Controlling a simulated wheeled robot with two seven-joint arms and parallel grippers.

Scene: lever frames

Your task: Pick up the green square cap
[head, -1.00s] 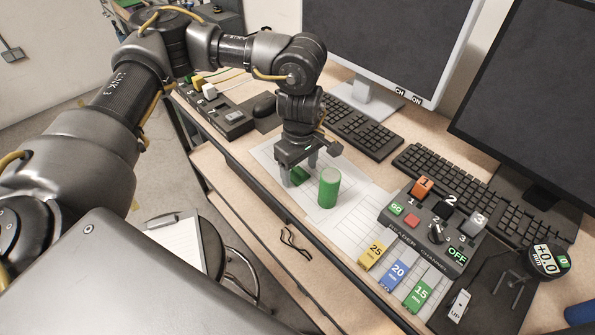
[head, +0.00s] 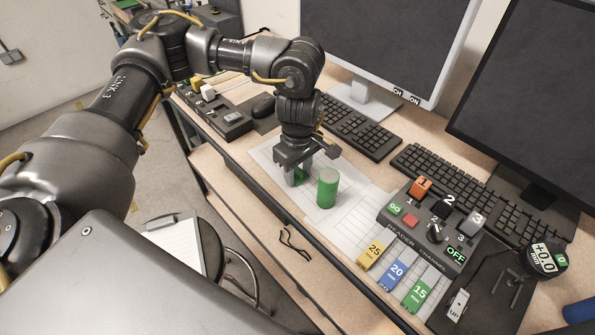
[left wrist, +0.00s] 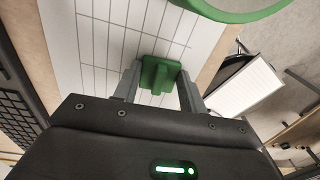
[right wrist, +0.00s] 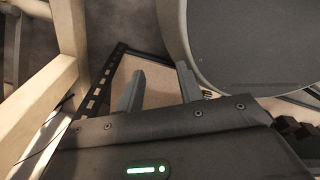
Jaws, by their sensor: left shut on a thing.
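The green square cap (head: 299,175) is over the gridded white paper, left of the green cylinder. My left gripper (head: 299,177) points down with its fingers shut on the cap. In the left wrist view the cap (left wrist: 158,74) sits between the two fingertips, its raised middle part facing the camera. I cannot tell whether it touches the paper. My right gripper is outside the head view; in the right wrist view its fingers (right wrist: 160,85) are apart with nothing between them.
A green cylinder (head: 327,188) with a pale top stands close to the right of my left gripper. A reader box (head: 425,230) with buttons and coloured blocks is further right. Keyboards (head: 362,128) and monitors are behind. The paper (head: 295,203) near the front edge is clear.

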